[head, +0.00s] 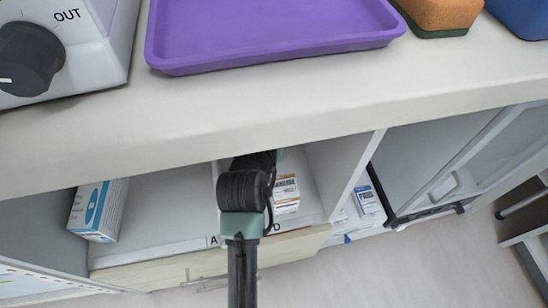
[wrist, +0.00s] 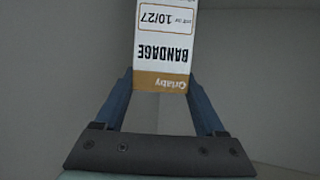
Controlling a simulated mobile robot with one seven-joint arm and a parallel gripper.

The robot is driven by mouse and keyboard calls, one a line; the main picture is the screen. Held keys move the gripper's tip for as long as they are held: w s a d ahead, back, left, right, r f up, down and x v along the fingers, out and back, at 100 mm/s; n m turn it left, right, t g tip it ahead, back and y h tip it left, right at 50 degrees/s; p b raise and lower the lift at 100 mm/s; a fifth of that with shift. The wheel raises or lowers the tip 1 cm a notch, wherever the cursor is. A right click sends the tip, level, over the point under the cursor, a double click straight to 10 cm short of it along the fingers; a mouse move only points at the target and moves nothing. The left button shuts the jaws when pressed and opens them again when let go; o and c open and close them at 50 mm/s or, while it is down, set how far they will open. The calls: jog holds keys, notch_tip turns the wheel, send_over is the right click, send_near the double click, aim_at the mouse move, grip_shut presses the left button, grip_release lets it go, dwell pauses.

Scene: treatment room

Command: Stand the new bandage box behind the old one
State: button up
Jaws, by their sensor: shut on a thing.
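My gripper (wrist: 159,90) is shut on a white bandage box (wrist: 165,50) with an ochre band, "BANDAGE" and the date 10/27, upside down in the wrist view. In the head view my arm reaches into an open shelf compartment under the counter, and my fingers are hidden. A white box with orange print (head: 286,194) stands in that compartment, just right of my wrist. Its small print is unreadable, and I cannot tell from the head view whether it is the old box or the held one. No second bandage box shows in the wrist view.
A blue and white box (head: 98,210) stands at the left of the shelf. Another small white box (head: 367,200) stands beyond the divider (head: 345,175) at right. The counter edge (head: 230,135) overhangs my arm; a purple tray (head: 270,35) sits on top.

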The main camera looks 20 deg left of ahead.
notch_tip(320, 180, down, 11)
jog(key=b, duration=0.6)
jog(key=shift+r, duration=0.25)
jog(key=o, duration=1.5)
jog(key=shift+o, duration=0.2)
